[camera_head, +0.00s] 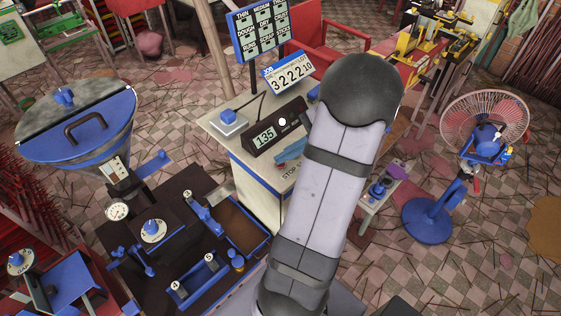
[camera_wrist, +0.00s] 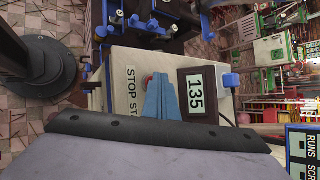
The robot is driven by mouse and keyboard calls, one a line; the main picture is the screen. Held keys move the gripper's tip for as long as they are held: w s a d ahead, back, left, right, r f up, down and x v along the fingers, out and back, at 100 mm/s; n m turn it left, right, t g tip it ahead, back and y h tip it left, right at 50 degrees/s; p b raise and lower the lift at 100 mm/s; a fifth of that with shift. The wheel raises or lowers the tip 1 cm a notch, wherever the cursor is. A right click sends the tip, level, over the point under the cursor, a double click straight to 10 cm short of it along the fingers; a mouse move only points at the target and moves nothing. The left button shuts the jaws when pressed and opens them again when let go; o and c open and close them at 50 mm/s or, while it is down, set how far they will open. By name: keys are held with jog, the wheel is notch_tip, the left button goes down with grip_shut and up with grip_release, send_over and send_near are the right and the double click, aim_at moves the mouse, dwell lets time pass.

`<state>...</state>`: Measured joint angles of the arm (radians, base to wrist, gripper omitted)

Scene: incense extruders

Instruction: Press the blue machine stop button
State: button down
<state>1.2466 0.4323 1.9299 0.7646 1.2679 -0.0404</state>
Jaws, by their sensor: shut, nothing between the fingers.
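A cream console (camera_head: 262,190) stands in the middle of the head view. Its front carries a STOP label (camera_head: 292,172), which also shows in the wrist view (camera_wrist: 131,90). A small red button (camera_wrist: 149,82) shows beside the label in the wrist view, partly hidden by my fingers. My gripper (camera_wrist: 158,82) has blue tapered fingers, shut together and empty, with tips close to the button. I cannot tell whether they touch it. In the head view, my gripper (camera_head: 279,160) shows over the console front, left of my arm, and hides the button there.
A display reading 135 (camera_head: 265,137) sits on the console, right of my fingers in the wrist view (camera_wrist: 196,92). A scoreboard (camera_head: 262,30) stands behind. A blue machine with trays (camera_head: 225,215) is at left. A fan (camera_head: 485,120) stands at right on open tiled floor.

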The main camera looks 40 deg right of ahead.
jog(key=shift+r, duration=0.1)
jog(key=shift+r+p, duration=0.85)
jog(key=shift+p, duration=0.05)
notch_tip(320, 180, up, 5)
jog(key=p, duration=0.4)
dwell(0.7)
